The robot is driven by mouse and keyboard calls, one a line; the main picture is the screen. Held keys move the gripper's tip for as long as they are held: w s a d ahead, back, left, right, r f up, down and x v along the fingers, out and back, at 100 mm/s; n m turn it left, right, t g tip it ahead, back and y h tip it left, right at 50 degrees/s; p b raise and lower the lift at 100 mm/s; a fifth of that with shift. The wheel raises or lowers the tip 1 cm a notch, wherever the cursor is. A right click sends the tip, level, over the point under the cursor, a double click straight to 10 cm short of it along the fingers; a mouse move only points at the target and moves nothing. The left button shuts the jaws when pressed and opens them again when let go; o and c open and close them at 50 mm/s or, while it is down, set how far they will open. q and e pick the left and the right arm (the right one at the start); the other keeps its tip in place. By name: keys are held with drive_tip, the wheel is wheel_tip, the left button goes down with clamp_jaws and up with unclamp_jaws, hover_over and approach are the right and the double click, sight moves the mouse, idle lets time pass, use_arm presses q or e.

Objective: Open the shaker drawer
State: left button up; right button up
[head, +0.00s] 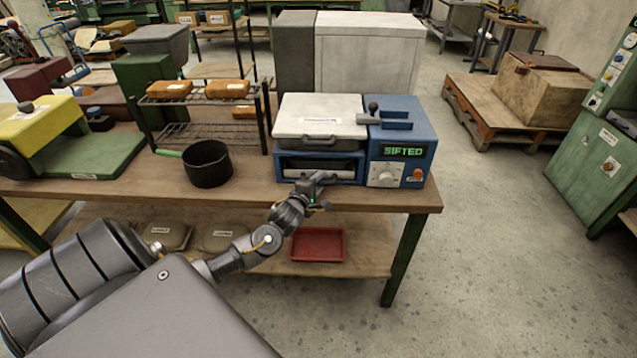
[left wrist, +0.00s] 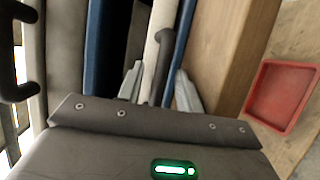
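The shaker (head: 402,130) is a blue machine on the bench with a green display reading SIFTED, a knob and an orange button. A pale lid (head: 320,113) covers its left part. The drawer (head: 338,173) sits in the slot under the lid and looks shut. In the left wrist view, the drawer's dark handle (left wrist: 162,48) stands out from its pale front. My left gripper (head: 312,184) is at the drawer front; in the left wrist view its fingers (left wrist: 160,80) are apart, one on each side of the handle. My right gripper is not in view.
A black pan (head: 207,164) and a wire rack (head: 215,132) with loaves stand left of the shaker. A red tray (head: 318,245) lies on the lower shelf beneath the drawer. The bench edge (head: 400,201) runs just below the gripper.

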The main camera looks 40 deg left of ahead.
use_arm(q)
drive_tip(key=shift+w+f, duration=0.1)
drive_tip(key=shift+w, duration=0.2)
clamp_jaws()
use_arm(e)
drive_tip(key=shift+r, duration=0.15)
